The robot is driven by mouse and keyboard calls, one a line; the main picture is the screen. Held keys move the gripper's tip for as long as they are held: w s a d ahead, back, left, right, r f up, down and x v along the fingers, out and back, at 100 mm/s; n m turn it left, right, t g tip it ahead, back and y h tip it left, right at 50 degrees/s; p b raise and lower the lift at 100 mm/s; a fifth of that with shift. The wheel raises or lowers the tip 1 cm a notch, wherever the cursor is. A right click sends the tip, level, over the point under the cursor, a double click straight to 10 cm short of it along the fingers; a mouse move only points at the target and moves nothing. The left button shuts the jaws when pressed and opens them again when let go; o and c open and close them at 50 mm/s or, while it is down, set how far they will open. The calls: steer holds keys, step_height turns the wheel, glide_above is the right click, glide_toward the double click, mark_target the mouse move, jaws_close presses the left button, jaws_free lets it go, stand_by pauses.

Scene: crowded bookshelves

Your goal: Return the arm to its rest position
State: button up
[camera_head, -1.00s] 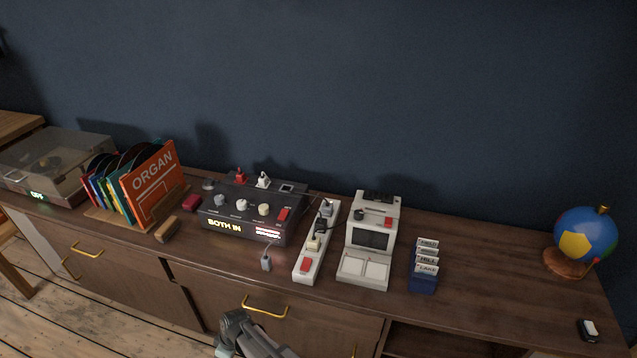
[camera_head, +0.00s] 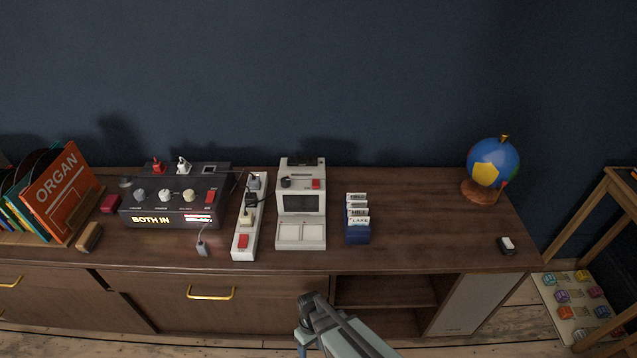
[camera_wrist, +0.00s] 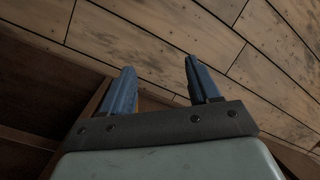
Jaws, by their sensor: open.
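My gripper (camera_wrist: 156,85) shows in the wrist view with its two blue fingers spread apart and nothing between them. Wooden floorboards (camera_wrist: 240,60) lie beyond the fingers, and brown cabinet wood shows at the left. In the head view my gripper (camera_head: 308,312) is at the bottom middle, in front of the sideboard (camera_head: 400,255) and lower than its top. It looks apart from the objects on the sideboard.
On the sideboard stand a dark control box (camera_head: 175,210), a power strip (camera_head: 247,235), a white viewer device (camera_head: 301,220), a blue card holder (camera_head: 357,232) and a globe (camera_head: 493,165). An open shelf bay (camera_head: 385,290) is right of my gripper. A wooden rack (camera_head: 610,215) stands at the right.

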steer(key=s+d+m+g, duration=0.1)
steer(key=s+d+m, duration=0.3)
steer(key=s+d, duration=0.3)
steer(key=s+d+r+m+g, duration=0.1)
steer(key=s+d+m+g, duration=0.1)
steer(key=s+d+m, duration=0.2)
steer(key=s+d, duration=0.3)
steer(key=d, duration=0.5)
steer(key=shift+s+d, duration=0.2)
steer(key=shift+d, duration=0.1)
